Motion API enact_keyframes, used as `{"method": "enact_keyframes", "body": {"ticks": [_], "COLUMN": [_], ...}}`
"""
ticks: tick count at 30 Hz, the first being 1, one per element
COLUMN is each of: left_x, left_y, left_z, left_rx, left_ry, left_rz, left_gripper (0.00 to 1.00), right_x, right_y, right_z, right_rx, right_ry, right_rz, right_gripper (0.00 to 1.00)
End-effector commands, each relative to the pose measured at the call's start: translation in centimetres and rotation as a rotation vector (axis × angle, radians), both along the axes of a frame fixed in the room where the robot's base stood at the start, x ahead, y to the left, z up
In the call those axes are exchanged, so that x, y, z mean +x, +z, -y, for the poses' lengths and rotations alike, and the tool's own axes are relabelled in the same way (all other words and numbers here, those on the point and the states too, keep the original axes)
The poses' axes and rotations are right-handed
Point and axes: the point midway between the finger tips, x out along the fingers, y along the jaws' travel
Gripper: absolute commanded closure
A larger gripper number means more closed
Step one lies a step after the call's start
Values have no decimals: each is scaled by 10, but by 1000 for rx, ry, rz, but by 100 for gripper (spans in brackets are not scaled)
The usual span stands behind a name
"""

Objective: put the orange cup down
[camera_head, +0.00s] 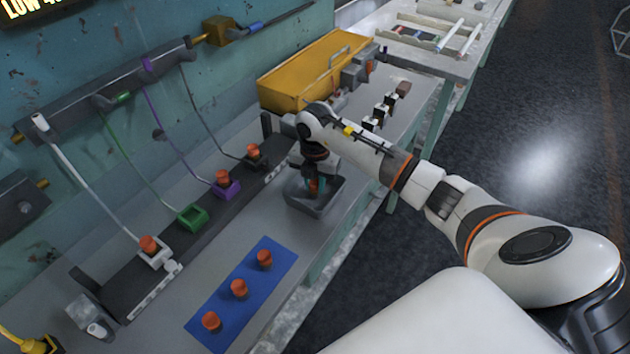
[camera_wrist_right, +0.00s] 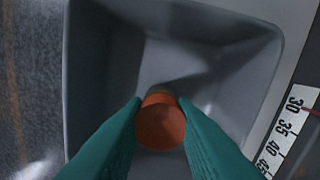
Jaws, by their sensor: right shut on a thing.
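My right gripper (camera_head: 318,186) is in the grey bin (camera_head: 325,207) on the bench, in the head view. In the right wrist view its teal fingers (camera_wrist_right: 160,125) are shut on the orange cup (camera_wrist_right: 160,127), held between the tips. The cup is over the floor of the grey bin (camera_wrist_right: 165,65); whether it touches that floor I cannot tell. In the head view the arm and fingers mostly hide this cup. My left gripper does not show.
Three orange cups sit on a blue mat (camera_head: 248,275) in front. More orange cups sit in coloured holders, with a green holder (camera_head: 192,217) empty, along the black rail (camera_head: 130,290). A yellow toolbox (camera_head: 290,80) stands behind the bin. A printed scale (camera_wrist_right: 287,130) lies beside the bin.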

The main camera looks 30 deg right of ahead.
Motion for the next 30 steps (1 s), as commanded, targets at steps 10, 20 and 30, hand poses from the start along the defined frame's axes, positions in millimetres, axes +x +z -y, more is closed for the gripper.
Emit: {"method": "enact_keyframes", "body": {"ticks": [10, 20, 30], "left_x": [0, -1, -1], "left_y": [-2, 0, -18], "left_z": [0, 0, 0], "left_rx": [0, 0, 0], "left_ry": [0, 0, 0], "left_rz": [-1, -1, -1], "left_gripper": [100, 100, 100], "right_x": [0, 0, 1], "right_y": [-3, 3, 65], "right_z": [0, 0, 0], "right_rx": [0, 0, -1], "right_ry": [0, 0, 1], "right_rz": [0, 2, 6], "right_gripper": [54, 54, 54]}}
